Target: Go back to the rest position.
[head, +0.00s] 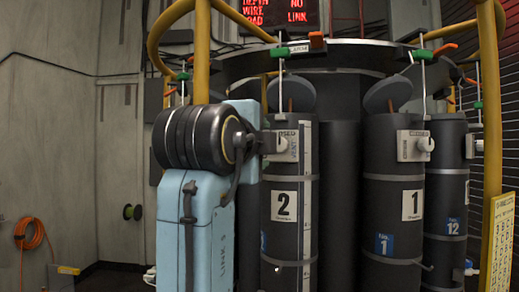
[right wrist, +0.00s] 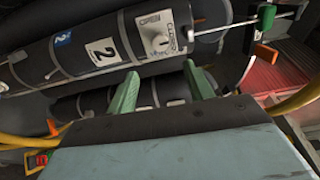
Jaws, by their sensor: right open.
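My right gripper (right wrist: 160,70) shows in the right wrist view with its two green fingers spread and nothing between them. Beyond the fingertips is the white knob plate (right wrist: 158,42) on the dark cylinder numbered 2 (right wrist: 72,58); the gripper appears apart from it. In the head view, one of my light blue arms rises left of centre and covers the left edge of cylinder 2 (head: 285,235) and part of its knob plate (head: 291,140). No fingers can be made out in the head view. My left gripper is not in view.
Dark cylinder 1 (head: 391,225) and cylinder 12 (head: 445,200) stand to the right in the rack. Yellow posts (head: 490,120) and rails frame it. An orange hose (head: 35,235) hangs by the left wall (head: 50,150). A red-lit sign (head: 267,15) is above.

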